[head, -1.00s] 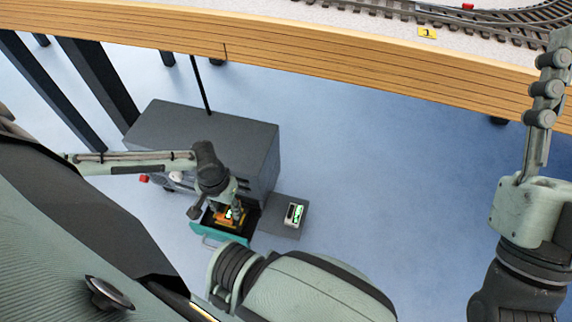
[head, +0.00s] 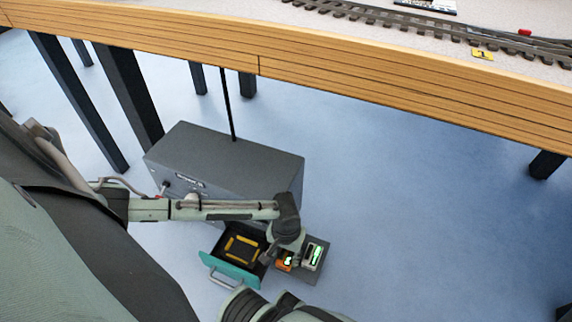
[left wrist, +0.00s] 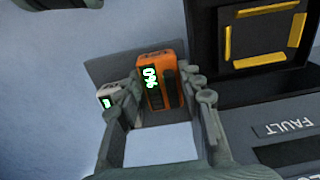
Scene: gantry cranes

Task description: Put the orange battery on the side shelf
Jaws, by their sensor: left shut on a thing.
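The orange battery (head: 285,262), with a lit green display, is held in my left gripper (head: 279,258). The shelf also shows in the left wrist view (left wrist: 118,67). A white battery (head: 313,255) with a green display stands on the shelf, just right of the orange one. My right gripper is out of view.
The dark grey cabinet (head: 225,160) stands on the blue floor. Its open drawer, with a teal front (head: 230,270), is empty and has yellow marks inside. A wood-edged table (head: 400,80) with a model railway is behind. The floor at right is clear.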

